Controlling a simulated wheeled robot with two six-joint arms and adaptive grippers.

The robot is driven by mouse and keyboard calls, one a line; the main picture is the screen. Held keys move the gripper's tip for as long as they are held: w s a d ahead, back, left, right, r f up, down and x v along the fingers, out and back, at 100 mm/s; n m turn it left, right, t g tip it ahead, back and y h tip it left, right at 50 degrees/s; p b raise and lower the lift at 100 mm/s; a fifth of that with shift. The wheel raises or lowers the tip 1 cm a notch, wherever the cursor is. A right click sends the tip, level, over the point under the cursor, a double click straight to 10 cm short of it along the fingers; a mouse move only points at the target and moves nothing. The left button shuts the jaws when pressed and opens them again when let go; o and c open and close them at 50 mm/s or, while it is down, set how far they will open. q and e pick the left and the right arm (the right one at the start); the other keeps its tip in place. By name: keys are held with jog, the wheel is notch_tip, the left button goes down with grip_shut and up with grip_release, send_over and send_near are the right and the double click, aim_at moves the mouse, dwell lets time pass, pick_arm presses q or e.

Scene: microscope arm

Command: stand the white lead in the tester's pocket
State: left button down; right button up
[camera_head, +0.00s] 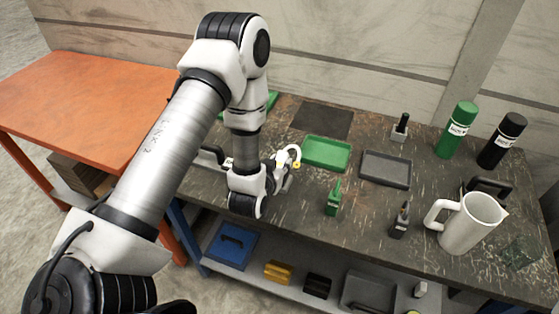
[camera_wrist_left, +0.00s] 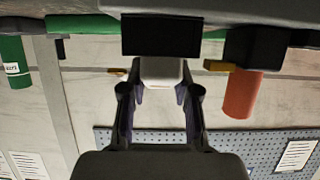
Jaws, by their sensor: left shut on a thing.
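My left gripper (camera_head: 283,175) is over the left part of the dark workbench. It is shut on a white piece that I take for the white lead (camera_head: 291,152), whose curved upper part shows beside the fingers with a yellow spot near its end. In the left wrist view a pale piece (camera_wrist_left: 160,72) sits between the fingertips (camera_wrist_left: 160,90), against a black block. The fingers hide most of the held piece. I cannot tell for sure which thing is the tester. A small grey block (camera_head: 399,134) with a black upright piece stands at the back. My right gripper is out of view.
A green tray (camera_head: 326,153) and a grey tray (camera_head: 386,169) lie right of the gripper. A green upright item (camera_head: 333,199), a dark upright item (camera_head: 401,221), a white jug (camera_head: 470,224), a green bottle (camera_head: 458,130) and a black bottle (camera_head: 502,141) stand further right.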

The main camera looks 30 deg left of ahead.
pick_arm(q)
jog(key=shift+s+f, duration=0.1)
jog(key=shift+f, duration=0.05)
jog(key=c, duration=0.9)
grip_release()
jog(key=shift+o, duration=0.3)
